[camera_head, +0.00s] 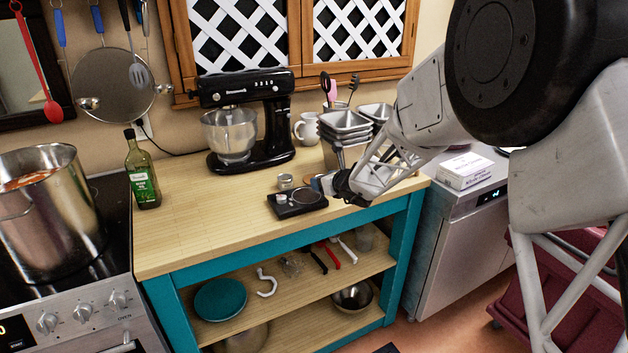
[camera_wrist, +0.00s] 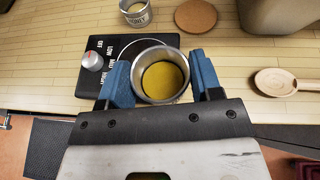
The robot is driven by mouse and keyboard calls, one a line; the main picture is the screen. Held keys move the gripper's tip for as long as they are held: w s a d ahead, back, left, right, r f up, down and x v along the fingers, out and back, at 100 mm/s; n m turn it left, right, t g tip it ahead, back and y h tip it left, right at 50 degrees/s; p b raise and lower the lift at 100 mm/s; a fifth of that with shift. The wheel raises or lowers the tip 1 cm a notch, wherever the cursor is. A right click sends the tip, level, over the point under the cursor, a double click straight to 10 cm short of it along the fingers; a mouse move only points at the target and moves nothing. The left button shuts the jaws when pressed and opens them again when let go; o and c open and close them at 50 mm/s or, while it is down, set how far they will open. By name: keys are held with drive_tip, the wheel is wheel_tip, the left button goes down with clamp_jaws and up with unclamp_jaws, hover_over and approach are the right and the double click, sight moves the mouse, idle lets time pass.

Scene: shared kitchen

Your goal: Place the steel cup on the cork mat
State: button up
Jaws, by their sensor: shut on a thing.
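My gripper (camera_wrist: 160,84) has blue fingers on either side of a round steel cup (camera_wrist: 145,95) and is shut on it. The cup is seen from above, with a yellow inside. It overlaps the right part of a black device with a round plate (camera_wrist: 90,76); I cannot tell whether it touches it. The round brown cork mat (camera_wrist: 196,15) lies bare on the counter beyond the cup, slightly to the right, in the wrist view. In the head view my gripper (camera_head: 326,185) is low over the counter's front edge, right of the black device (camera_head: 284,210).
A small labelled metal can (camera_wrist: 136,13) stands behind the black device, left of the mat. A wooden spoon-like piece (camera_wrist: 274,82) lies to the right. Stacked metal pans (camera_head: 345,122) and a black stand mixer (camera_head: 277,125) stand farther back. The counter's left front (camera_head: 200,240) is clear.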

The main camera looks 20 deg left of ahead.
drive_tip(key=shift+w+a, duration=0.1)
drive_tip(key=shift+w, duration=0.05)
drive_tip(key=shift+w+a+f, duration=0.25)
drive_tip(key=shift+w+a, duration=0.95)
drive_tip(key=shift+w, duration=1.15)
drive_tip(key=shift+w+a+f, duration=0.2)
drive_tip(key=shift+w+a, duration=1)
drive_tip(key=shift+w, duration=1.1)
drive_tip(key=shift+w+a+f, duration=0.25)
drive_tip(key=shift+w+a, duration=0.95)
drive_tip(key=shift+w, duration=1.15)
drive_tip(key=shift+f, duration=0.15)
drive_tip(key=shift+f, duration=1.6)
drive_tip(key=shift+f, duration=0.2)
drive_tip(key=o, duration=1.1)
drive_tip(key=shift+c, duration=0.2)
drive_tip(key=shift+s+d+r, duration=0.1)
drive_tip(key=shift+r, duration=0.1)
